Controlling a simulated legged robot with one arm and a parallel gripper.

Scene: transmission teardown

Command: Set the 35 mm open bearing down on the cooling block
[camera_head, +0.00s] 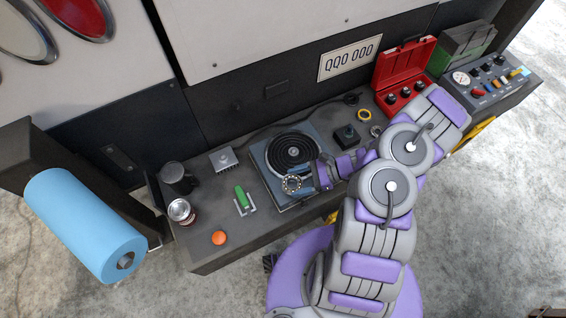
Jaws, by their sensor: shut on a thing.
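The open bearing (292,184) is a small metal ring with balls showing. My gripper (300,182) is shut on it at the front of the flat unit with a black spiral coil (256,158). I cannot tell whether the bearing touches that unit or is held just above it. The cooling block seems to be the small grey finned block (223,159) on the bench, left of the coil unit. Its top looks bare. My gripper is to the right and front of it, apart from it.
On the bench (205,256) stand a dark mug (176,180), a can (181,211), a green-handled tool (243,199) and an orange disc (219,238). A black block (346,136), a yellow ring (364,115) and a red case (415,58) lie right. A dark wall rises behind.

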